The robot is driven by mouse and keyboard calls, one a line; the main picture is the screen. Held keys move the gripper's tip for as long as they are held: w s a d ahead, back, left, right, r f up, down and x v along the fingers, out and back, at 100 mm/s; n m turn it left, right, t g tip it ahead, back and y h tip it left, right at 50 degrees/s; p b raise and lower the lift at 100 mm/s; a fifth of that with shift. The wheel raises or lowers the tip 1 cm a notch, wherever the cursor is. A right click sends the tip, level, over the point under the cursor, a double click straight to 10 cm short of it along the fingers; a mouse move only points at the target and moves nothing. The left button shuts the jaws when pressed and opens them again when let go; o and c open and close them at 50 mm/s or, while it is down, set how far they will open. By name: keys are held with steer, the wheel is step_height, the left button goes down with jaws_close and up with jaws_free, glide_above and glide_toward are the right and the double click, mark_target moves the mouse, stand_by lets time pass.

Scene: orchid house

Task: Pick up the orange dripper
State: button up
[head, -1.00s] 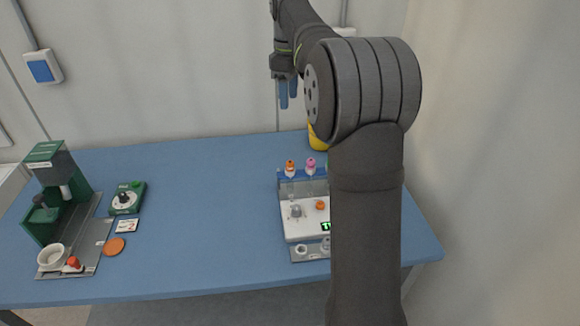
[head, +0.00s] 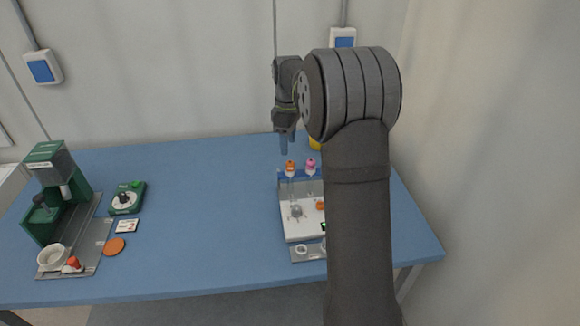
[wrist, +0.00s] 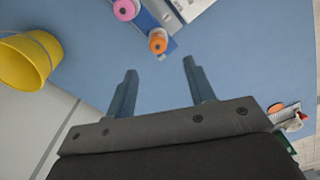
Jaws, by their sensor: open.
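The orange dripper (head: 290,166) stands upright in the blue rack at the back of the white device, to the left of a pink dripper (head: 311,164). In the wrist view the orange dripper (wrist: 158,42) shows from above, ahead of and between the lines of my two fingers, with the pink one (wrist: 125,9) to its left. My gripper (head: 286,148) is above and slightly behind the orange dripper in the head view. In the wrist view my gripper (wrist: 160,72) has its blue fingers spread and empty, apart from the dripper.
A yellow bucket (wrist: 27,60) stands near the rack, mostly hidden behind my arm in the head view. A green machine (head: 52,180), a green dial box (head: 125,198) and an orange disc (head: 114,246) are at the left. The middle of the blue table (head: 210,215) is clear.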

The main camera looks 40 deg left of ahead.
mark_target(290, 162)
steer(key=f, duration=0.7)
steer(key=shift+w+d+f, duration=0.1)
steer(key=shift+d+f, duration=0.1)
steer(key=shift+c, duration=0.2)
steer(key=c, duration=1)
